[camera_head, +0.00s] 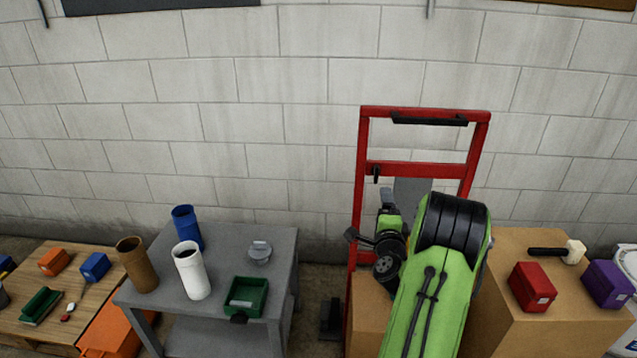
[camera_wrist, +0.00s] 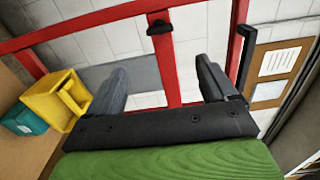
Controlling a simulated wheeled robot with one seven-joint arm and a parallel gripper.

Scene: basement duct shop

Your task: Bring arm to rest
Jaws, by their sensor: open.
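My arm is green with black joints and is folded up at the lower right of the head view, in front of the red hand truck (camera_head: 479,150). My gripper is largely hidden behind the arm's black elbow there. In the wrist view my gripper (camera_wrist: 160,78) is open, with its two dark fingers apart and nothing between them. The hand truck's red bars (camera_wrist: 161,45) and the pale wall show beyond the fingers.
A grey table (camera_head: 222,258) holds blue, brown and white cylinders and a green tray (camera_head: 246,295). A cardboard box (camera_head: 560,325) carries a red box (camera_head: 531,286), a purple box (camera_head: 607,284) and a mallet (camera_head: 560,251). A yellow bin (camera_wrist: 50,100) is left in the wrist view.

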